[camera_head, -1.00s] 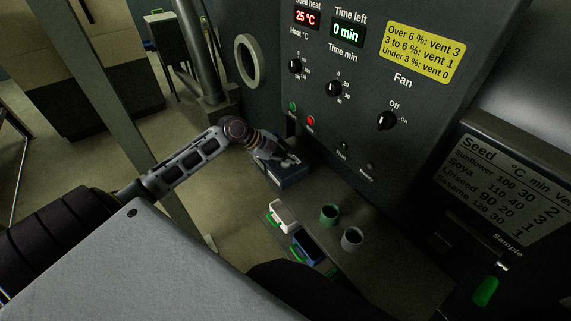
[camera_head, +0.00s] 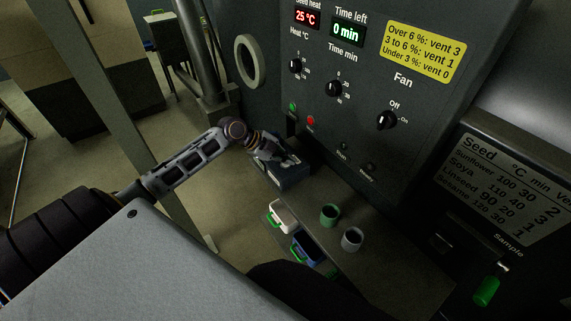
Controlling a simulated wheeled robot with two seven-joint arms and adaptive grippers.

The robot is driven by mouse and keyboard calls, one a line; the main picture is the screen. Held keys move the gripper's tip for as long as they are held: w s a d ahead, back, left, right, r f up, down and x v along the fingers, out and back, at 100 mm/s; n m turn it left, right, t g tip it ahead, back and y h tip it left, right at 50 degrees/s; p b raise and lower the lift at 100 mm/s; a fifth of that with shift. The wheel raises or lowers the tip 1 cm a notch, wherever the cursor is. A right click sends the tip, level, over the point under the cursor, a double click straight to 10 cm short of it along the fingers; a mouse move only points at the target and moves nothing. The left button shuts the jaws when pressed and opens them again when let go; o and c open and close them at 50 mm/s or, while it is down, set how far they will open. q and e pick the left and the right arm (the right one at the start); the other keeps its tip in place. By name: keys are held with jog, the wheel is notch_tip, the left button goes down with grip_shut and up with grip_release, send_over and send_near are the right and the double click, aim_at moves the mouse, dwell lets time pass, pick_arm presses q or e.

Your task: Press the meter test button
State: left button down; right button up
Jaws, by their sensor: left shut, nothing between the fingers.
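A dark blue-grey box (camera_head: 292,180), which looks like the meter, sits at the left end of the shelf below the control panel. My left gripper (camera_head: 290,160) is shut and empty, with its fingertips at the top of this box. The gripper covers part of the box's top, so the test button cannot be made out. I cannot tell whether the fingertips touch the box. My right gripper is not in view.
The control panel (camera_head: 360,60) with knobs, a green and a red button rises behind the box. A green cup (camera_head: 329,214) and a grey cup (camera_head: 352,239) stand on the shelf. White and blue green-handled containers (camera_head: 283,216) (camera_head: 306,247) are at its front.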

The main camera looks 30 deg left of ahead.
aim_at(286, 166)
pick_arm(q)
jog(key=shift+f, duration=0.2)
jog(key=shift+r, duration=0.2)
jog(key=shift+r+p, duration=0.5)
jog(key=shift+p, duration=0.05)
jog(key=shift+r, duration=0.1)
jog(key=shift+r+p, duration=1)
jog(key=shift+r, duration=0.15)
jog(key=shift+r+p, duration=0.6)
jog(key=shift+r, duration=0.15)
jog(key=shift+r+p, duration=0.35)
jog(key=shift+r, duration=0.35)
jog(key=shift+f, duration=0.1)
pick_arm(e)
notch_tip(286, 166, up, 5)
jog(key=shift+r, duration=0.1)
